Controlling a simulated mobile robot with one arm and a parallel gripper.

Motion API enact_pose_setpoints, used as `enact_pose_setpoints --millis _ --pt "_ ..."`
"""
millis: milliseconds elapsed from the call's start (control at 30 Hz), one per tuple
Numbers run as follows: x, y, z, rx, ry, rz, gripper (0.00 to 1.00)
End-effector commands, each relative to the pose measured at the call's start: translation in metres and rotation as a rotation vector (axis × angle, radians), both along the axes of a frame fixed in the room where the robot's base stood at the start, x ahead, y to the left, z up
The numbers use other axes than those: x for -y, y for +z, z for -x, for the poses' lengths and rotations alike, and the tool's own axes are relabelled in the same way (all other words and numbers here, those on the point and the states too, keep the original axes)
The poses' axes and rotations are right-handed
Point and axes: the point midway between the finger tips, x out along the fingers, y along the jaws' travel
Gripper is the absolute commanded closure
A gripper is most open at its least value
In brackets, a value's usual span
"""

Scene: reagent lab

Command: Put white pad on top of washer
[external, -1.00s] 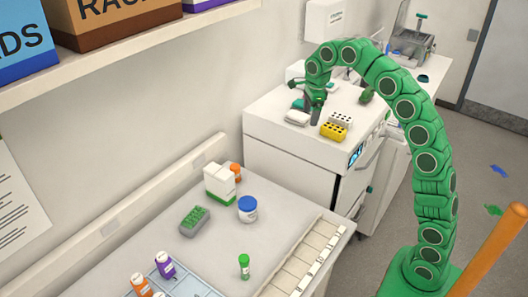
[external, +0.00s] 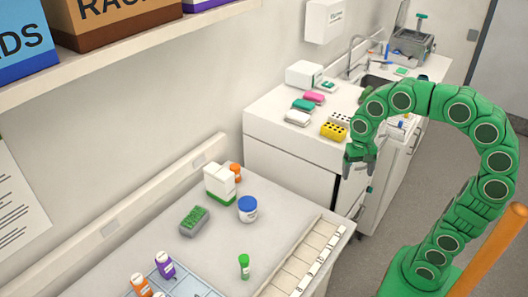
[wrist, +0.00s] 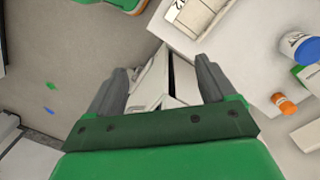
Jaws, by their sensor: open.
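A teal pad (external: 303,105) and a pink pad (external: 314,97) lie just behind the white pad. My gripper (external: 360,172) hangs in front of the appliance's right side, apart from the white pad. Its fingers (wrist: 161,75) are open in the wrist view, with nothing held between them. The white pad is not in the wrist view.
A yellow rack (external: 334,131) and a white rack (external: 341,118) stand right of the pads. A white box (external: 304,74) stands behind. The near bench holds a blue-lidded jar (external: 248,209), a green block (external: 194,220) and bottles. A sink counter lies beyond.

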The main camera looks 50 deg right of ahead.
Motion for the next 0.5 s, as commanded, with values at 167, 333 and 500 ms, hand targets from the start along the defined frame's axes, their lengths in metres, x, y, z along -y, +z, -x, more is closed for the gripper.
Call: enact_pose_setpoints --millis 167,333,500 --pt "-0.008 -0.026 0.054 -0.025 0.246 -0.013 0.16" --pt "-0.011 -0.053 0.105 -0.044 0.478 -0.031 0.16" --pt "-0.011 -0.076 0.146 -0.061 0.664 -0.043 0.16"
